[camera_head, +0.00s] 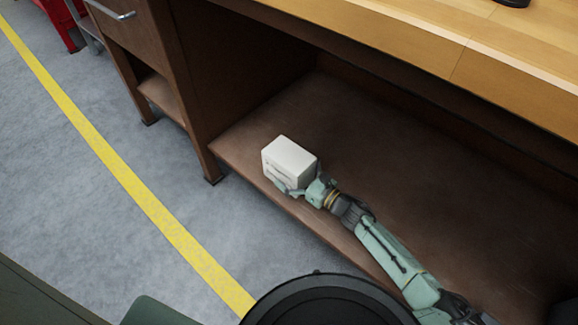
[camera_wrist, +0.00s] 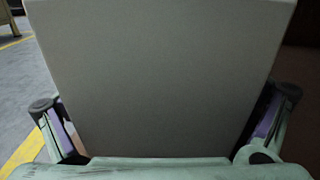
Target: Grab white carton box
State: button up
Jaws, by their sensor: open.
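The white carton box (camera_head: 290,158) stands on the brown lower shelf near its left front corner in the head view. My gripper (camera_head: 288,184) is at the box's near side, low down. In the wrist view the box (camera_wrist: 160,80) fills most of the picture as a plain grey face, close in front of the palm. The gripper's two fingers (camera_wrist: 160,128) are spread, one on each side of the box.
The lower shelf (camera_head: 420,190) is bare to the right of the box. The wooden worktop (camera_head: 420,40) overhangs it. A brown cabinet leg (camera_head: 190,90) stands left of the box. Grey floor with a yellow line (camera_head: 110,160) lies to the left.

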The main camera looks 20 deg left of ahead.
jog(key=shift+c, duration=0.3)
jog(key=c, duration=1.5)
